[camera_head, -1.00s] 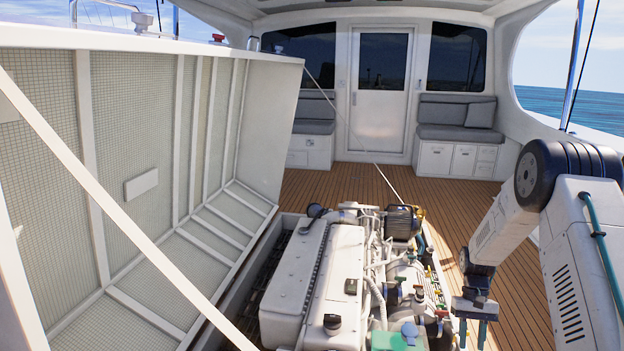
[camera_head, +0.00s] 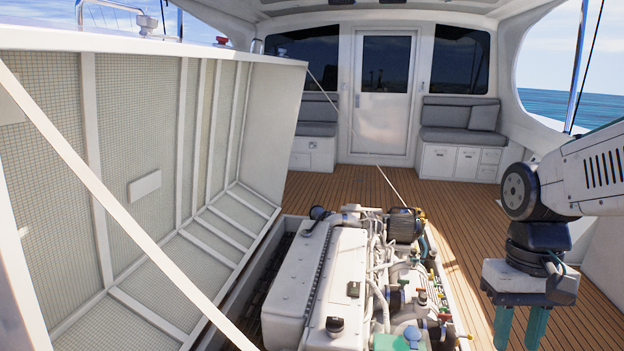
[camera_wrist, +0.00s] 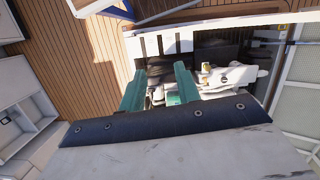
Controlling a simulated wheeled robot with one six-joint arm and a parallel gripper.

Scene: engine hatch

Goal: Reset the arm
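My gripper (camera_head: 519,328) hangs at the right in the head view, its two teal fingers pointing down and apart with nothing between them. It is to the right of the white engine (camera_head: 318,280) and clear of it. In the wrist view my gripper (camera_wrist: 160,88) shows both teal fingers spread, with part of the engine (camera_wrist: 225,80) beyond them. The lower ends of the fingers are near the bottom edge of the head view.
The raised hatch (camera_head: 140,150) fills the left, with a white strut (camera_head: 110,200) across it. Wooden deck (camera_head: 465,215) lies open behind and right of the engine. Grey seats (camera_head: 455,120) and a closed door (camera_head: 382,95) stand at the back.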

